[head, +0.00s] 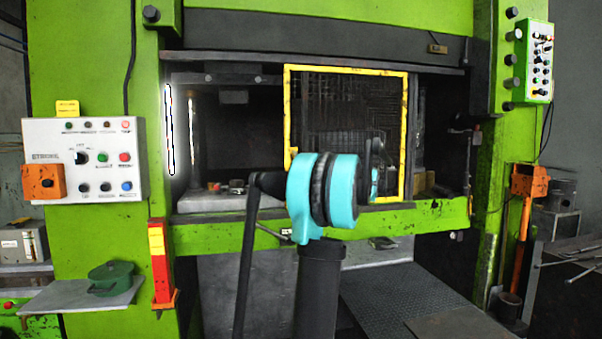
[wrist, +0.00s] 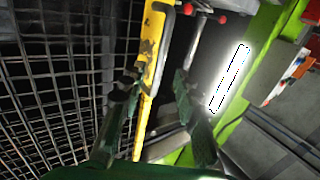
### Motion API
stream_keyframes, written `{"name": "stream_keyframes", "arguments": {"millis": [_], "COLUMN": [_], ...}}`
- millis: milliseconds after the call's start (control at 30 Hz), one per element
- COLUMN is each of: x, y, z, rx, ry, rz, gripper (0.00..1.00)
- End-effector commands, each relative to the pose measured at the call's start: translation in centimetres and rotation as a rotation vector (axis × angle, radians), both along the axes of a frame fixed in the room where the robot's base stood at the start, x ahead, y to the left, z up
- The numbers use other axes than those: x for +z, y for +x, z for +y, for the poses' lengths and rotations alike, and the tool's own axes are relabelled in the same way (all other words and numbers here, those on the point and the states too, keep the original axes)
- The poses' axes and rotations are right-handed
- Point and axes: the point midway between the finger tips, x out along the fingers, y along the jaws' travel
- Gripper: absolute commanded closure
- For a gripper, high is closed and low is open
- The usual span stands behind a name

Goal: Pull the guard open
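The guard (head: 287,108) is a yellow-framed mesh panel across the right part of the press opening in the head view. The left part of the opening is uncovered. In the wrist view, the guard's yellow edge bar (wrist: 152,62) runs upright, with its dark mesh to the left. My gripper (wrist: 156,78) is open, with one dark green finger on each side of the bar in the picture. A gap shows between the bar and the right finger; whether the left finger touches is unclear. In the head view my teal arm joint hides part of the guard and most of my gripper.
A glowing white strip (head: 170,128) stands at the opening's left edge. Red-knobbed rods (wrist: 222,19) show beyond the bar. A dark floor plate lies below.

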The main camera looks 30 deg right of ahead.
Motion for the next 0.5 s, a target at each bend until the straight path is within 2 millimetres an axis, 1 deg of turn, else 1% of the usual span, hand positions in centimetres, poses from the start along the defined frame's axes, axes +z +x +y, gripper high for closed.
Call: {"name": "stream_keyframes", "arguments": {"millis": [33,200,333,500], "x": [0.0,0.0,0.0,0.0], "y": [-1.0,-3.3,-4.2,-4.4], "z": [-0.4,-1.0,-1.2,-1.3], "rx": [-0.004,-0.002,-0.001,-0.001], "ry": [0.000,0.000,0.000,0.000], "rz": [0.000,0.000,0.000,0.000], "gripper": [0.68,0.68,0.68,0.68]}}
